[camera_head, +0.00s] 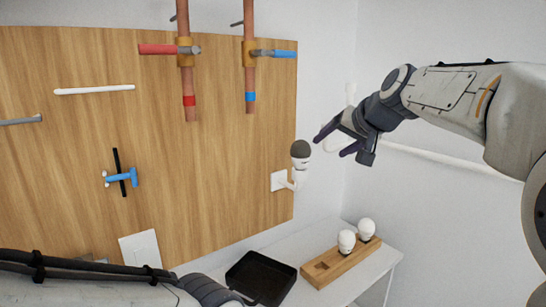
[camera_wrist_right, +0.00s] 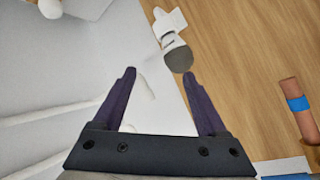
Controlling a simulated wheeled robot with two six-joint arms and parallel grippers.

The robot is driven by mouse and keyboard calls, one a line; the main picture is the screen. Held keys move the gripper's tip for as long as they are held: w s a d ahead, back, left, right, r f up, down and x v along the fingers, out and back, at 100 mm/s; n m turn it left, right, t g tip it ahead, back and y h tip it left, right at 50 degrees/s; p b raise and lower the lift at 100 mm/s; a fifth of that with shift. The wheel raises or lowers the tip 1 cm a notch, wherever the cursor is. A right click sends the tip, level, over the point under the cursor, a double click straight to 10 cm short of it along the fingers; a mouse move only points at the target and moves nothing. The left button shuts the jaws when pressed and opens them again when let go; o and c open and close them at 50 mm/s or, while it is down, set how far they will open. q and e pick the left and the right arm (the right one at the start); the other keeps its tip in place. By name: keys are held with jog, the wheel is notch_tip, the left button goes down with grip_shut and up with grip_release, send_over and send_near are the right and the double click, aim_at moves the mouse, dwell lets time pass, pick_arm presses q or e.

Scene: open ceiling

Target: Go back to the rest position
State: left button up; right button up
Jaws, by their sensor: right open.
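My right gripper (camera_head: 330,146) reaches in from the right, in front of the white wall and to the right of the wooden panel. It is open, with nothing between its fingers; its two dark fingers (camera_wrist_right: 159,74) are spread apart in the right wrist view. A white wall fixture with a dark round top (camera_head: 301,150) is close by on its left in the picture. That dark top (camera_wrist_right: 179,58) shows just beyond the fingertips in the wrist view, apart from them. Part of my left arm crosses the bottom left, but its gripper is not visible.
The wooden panel (camera_head: 220,160) carries copper pipes with a red-handled valve (camera_head: 160,49) and a blue-handled valve (camera_head: 275,54), plus a blue tap (camera_head: 121,177). Below, a black tray (camera_head: 262,278) and a wooden holder (camera_head: 325,270) with two white bulbs stand on a white table.

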jog(key=s+d+f+g+h, duration=0.15)
jog(key=s+f, duration=0.25)
jog(key=f, duration=0.6)
jog(key=s+d+f+g+h, duration=0.15)
jog(key=s+f, duration=0.25)
jog(key=f, duration=0.5)
jog(key=s+d+f+n+g, duration=0.25)
jog(key=s+f+g, duration=0.25)
jog(key=s+f, duration=1.15)
jog(key=s+a+r+n+g, duration=0.1)
jog(key=s+a+r+n, duration=0.2)
jog(key=s+a, duration=0.3)
jog(key=s+a+r+n+g, duration=0.1)
jog(key=s+a+r+n, duration=0.2)
jog(key=s+a, duration=0.4)
jog(key=shift+a+r+n, duration=0.35)
jog(key=shift+a+n, duration=0.45)
jog(key=shift+n, duration=0.05)
